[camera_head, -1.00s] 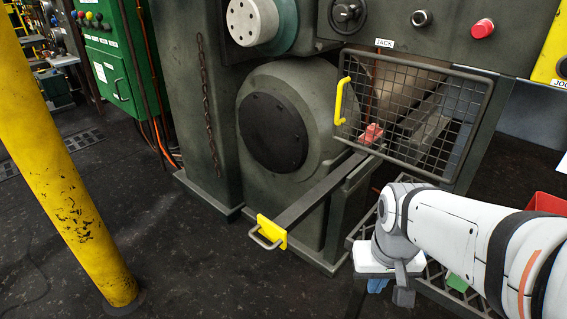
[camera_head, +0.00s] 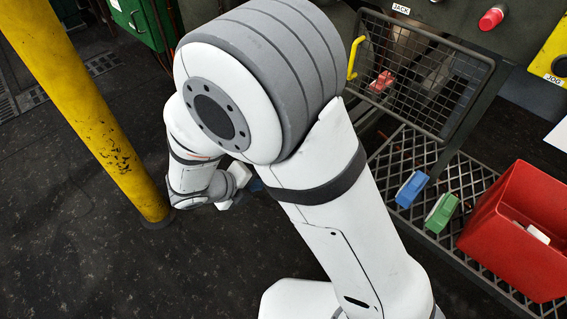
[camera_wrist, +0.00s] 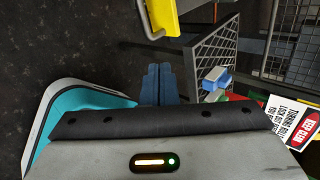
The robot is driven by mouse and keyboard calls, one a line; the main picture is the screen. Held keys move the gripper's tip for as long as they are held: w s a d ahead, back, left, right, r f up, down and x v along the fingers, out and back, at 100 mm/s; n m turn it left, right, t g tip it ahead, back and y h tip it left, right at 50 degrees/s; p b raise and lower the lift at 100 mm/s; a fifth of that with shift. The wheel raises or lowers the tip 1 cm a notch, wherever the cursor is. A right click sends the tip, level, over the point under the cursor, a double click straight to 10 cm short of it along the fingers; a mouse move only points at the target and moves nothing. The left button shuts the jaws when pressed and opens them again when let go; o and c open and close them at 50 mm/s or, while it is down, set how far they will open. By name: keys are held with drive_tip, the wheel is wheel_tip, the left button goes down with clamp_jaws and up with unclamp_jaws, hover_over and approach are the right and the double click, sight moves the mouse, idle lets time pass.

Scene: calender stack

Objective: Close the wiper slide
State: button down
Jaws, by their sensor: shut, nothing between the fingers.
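The wiper slide's yellow end plate (camera_wrist: 161,14) and its grey loop handle (camera_wrist: 145,22) show at the top of the wrist view. The slide's end stands out over open floor. In the head view my arm hides the slide. My gripper (camera_wrist: 158,68) is shut and empty, its blue fingers pointing toward the yellow plate, with a visible gap between them. In the head view only a little blue of my gripper (camera_head: 256,185) shows behind my arm.
A mesh guard (camera_head: 425,75) with a yellow handle (camera_head: 354,58) is on the machine. A grated shelf (camera_head: 470,178) holds blue (camera_head: 412,189) and green (camera_head: 441,212) blocks and a red bin (camera_head: 515,230). A yellow post (camera_head: 85,105) stands left; dark floor between is clear.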

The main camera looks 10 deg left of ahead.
drive_tip(key=w+d+f+n+b, duration=0.1)
drive_tip(key=w+d+f+b, duration=0.4)
drive_tip(key=w+f, duration=0.2)
drive_tip(key=shift+w+d+n, duration=0.3)
drive_tip(key=shift+w+n, duration=0.1)
drive_tip(key=shift+w, duration=0.4)
drive_tip(key=shift+d, duration=0.1)
